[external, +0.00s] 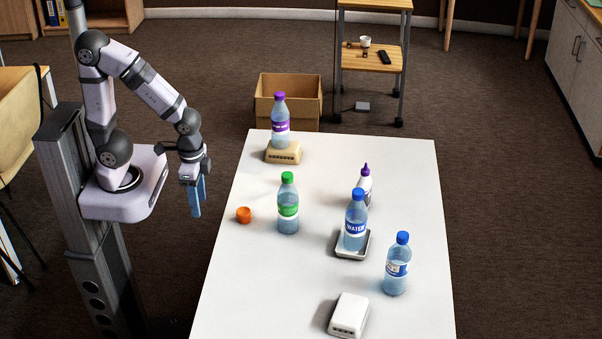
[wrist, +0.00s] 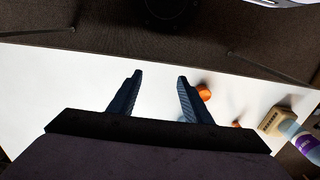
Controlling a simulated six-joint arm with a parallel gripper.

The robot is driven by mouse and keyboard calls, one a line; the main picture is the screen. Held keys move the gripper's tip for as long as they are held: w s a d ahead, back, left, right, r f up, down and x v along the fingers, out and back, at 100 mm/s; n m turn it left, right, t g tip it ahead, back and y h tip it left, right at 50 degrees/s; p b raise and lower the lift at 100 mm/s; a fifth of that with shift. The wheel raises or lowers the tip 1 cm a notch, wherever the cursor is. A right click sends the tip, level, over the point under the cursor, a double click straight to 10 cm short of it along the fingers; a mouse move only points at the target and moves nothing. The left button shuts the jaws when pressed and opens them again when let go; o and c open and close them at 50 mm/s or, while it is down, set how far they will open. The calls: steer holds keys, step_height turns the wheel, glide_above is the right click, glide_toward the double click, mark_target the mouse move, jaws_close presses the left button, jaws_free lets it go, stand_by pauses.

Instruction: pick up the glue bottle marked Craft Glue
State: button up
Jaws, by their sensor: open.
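The glue bottle (external: 365,183) is white with a purple pointed cap. It stands upright on the white table (external: 265,290), behind a blue-capped water bottle (external: 355,224) that hides part of it. Its label is too small and covered to read. The glue bottle is not seen in the wrist view. My gripper (external: 195,212) hangs in the air left of the table, far from the glue bottle. In the wrist view, my gripper's two fingers (wrist: 158,76) are apart with nothing between them.
A green-capped bottle (external: 288,205), an orange cap (external: 244,214), another blue-capped bottle (external: 397,266) and a white box (external: 348,315) are around. A purple-capped bottle (external: 280,125) stands on a tan block (external: 284,154). The left front table is clear.

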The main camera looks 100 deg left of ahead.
mark_target(365, 173)
steer(key=w+a+r+t+b, duration=0.1)
steer(key=w+a+t, duration=0.2)
steer(key=w, duration=0.4)
steer(key=w+a+r+m+t+y+b, duration=0.1)
steer(key=w+a+r+t+b, duration=0.1)
steer(key=w, duration=0.6)
steer(key=w+a+r+t+y+b, duration=0.1)
steer(key=w+a+t, duration=0.4)
steer(key=w, duration=0.2)
steer(key=shift+w+a+r, duration=0.35)
steer(key=shift+a+r, duration=0.05)
steer(key=w+a+f+t+y+b, duration=0.2)
steer(key=w+a+t+b, duration=0.5)
steer(key=w+a, duration=0.6)
step_height(365, 173, down, 10)
steer(key=w+n+t+h+b, duration=0.1)
steer(key=w+n+h, duration=0.1)
steer(key=h, duration=0.1)
steer(key=shift+w+a+r+p, duration=0.15)
steer(key=shift+w+p, duration=0.15)
steer(key=shift+w, duration=0.95)
steer(key=shift+w+a+f+p, duration=0.1)
steer(key=shift+w+a+p, duration=0.15)
steer(key=shift+w, duration=1)
steer(key=shift+w+a+r+p, duration=0.1)
steer(key=shift+w+p, duration=0.2)
steer(key=shift+w, duration=0.95)
